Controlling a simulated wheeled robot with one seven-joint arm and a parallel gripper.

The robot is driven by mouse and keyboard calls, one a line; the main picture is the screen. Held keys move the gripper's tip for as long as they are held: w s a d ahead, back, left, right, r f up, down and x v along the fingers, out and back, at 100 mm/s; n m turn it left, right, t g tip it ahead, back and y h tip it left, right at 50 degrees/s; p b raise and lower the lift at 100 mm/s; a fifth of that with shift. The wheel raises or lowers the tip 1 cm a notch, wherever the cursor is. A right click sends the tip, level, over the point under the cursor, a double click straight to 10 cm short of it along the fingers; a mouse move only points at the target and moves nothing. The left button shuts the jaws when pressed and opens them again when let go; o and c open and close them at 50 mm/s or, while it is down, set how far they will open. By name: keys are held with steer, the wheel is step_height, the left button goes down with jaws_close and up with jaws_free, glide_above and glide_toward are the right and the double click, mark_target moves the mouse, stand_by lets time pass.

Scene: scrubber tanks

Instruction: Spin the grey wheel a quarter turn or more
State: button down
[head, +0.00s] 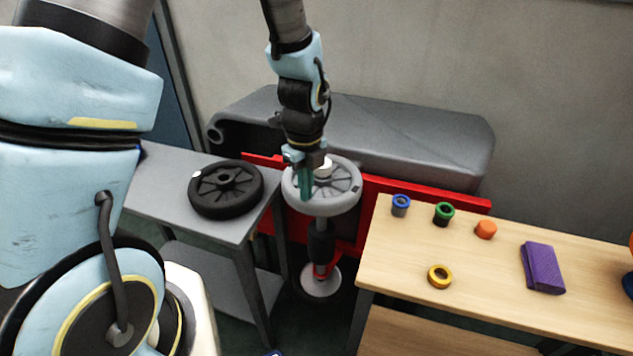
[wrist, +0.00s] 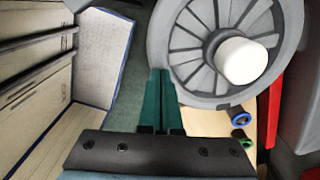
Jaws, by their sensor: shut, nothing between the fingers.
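The grey wheel (head: 343,193) lies nearly flat on top of an upright shaft (head: 320,232), between the two tables. A white cap (head: 322,167) sits at its hub. In the wrist view the spoked grey wheel (wrist: 208,78) fills the upper right, with its white cap (wrist: 241,61). My gripper (head: 306,195) has green fingers pressed together, with nothing between them. The head view shows it over the wheel's left part. In the wrist view the fingertips (wrist: 160,72) are at the wheel's left edge. I cannot tell whether they touch it.
A black wheel (head: 226,189) lies on the grey table (head: 165,180) at left. The wooden table (head: 400,250) at right holds several coloured rings, an orange piece (head: 486,229) and a purple folded cloth (head: 542,267). A red panel (head: 400,190) and grey tank (head: 420,130) stand behind.

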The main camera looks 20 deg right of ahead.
mark_target(332, 201)
steer(key=shift+s+d, duration=0.5)
steer(key=shift+s+d, duration=0.6)
steer(key=shift+d, duration=0.35)
steer(key=shift+d, duration=0.1)
steer(key=shift+s+d, duration=0.2)
steer(key=shift+d, duration=0.3)
steer(key=shift+s+d, duration=0.15)
steer(key=shift+d, duration=0.3)
